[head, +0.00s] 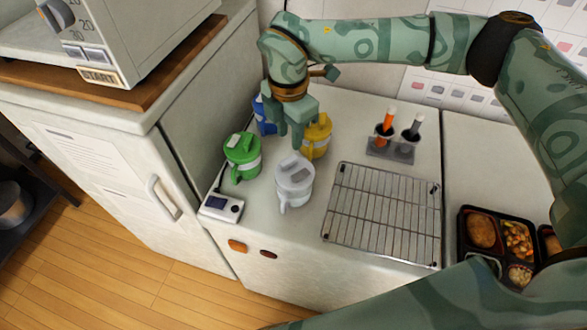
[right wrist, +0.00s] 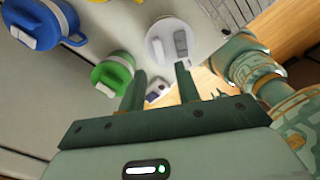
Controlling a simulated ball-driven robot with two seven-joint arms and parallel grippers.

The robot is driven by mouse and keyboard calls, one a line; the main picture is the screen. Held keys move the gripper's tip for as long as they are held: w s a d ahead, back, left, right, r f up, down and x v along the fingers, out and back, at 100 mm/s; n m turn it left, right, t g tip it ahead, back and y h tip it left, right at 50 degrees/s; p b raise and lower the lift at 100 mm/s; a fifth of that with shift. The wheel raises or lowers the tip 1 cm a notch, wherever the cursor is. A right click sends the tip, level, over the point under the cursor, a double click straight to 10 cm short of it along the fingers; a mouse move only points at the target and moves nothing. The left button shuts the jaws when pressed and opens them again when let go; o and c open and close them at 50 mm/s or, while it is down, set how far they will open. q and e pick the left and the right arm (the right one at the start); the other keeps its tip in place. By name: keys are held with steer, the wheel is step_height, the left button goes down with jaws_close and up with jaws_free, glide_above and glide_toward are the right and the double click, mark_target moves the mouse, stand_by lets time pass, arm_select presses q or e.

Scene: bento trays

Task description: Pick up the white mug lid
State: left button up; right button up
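The white mug (head: 292,194) stands upright on the white counter, with the white lid (head: 295,169) on top. The lid also shows in the right wrist view (right wrist: 160,36), beyond my fingertips. My right gripper (head: 291,138) is above the counter, behind the white mug and between the green and yellow mugs in the head view. Its two fingers point down and stand apart, with nothing between them in the right wrist view (right wrist: 160,78). It does not touch the white lid. My left gripper is not seen.
A green mug (head: 243,160), a yellow mug (head: 316,140) and a partly hidden blue mug (head: 264,124) stand close by. A wire rack (head: 383,213) lies to the right, a small scale-like device (head: 221,207) front left. Bento trays (head: 470,226) are far right.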

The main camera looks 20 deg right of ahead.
mark_target(289, 159)
step_height(289, 159, down, 9)
steer(key=shift+a+r, duration=0.1)
steer(key=shift+r, duration=0.1)
jaws_close()
